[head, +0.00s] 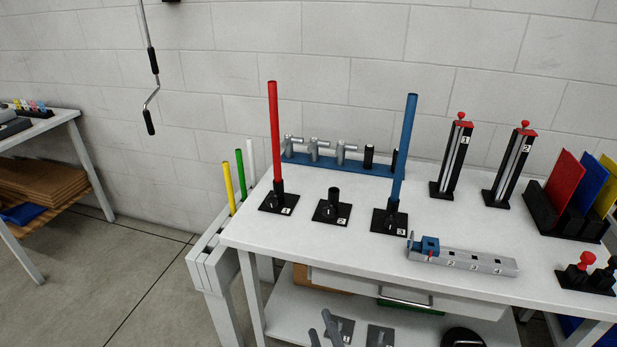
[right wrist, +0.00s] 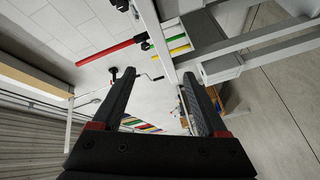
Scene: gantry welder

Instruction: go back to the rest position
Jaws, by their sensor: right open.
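My right gripper (head: 319,322) shows at the bottom edge of the head view, in front of the table's lower shelf; only its grey fingertips are in sight. In the right wrist view its two long dark fingers (right wrist: 160,76) stand apart with nothing held between them. My left gripper is not in view.
The white table (head: 330,245) holds a red rod (head: 274,130) and a blue rod (head: 408,135) upright in black stands, plus a grey numbered block (head: 475,264). Yellow and green rods (head: 240,175) stand at its left side. Open floor (head: 120,270) lies further left.

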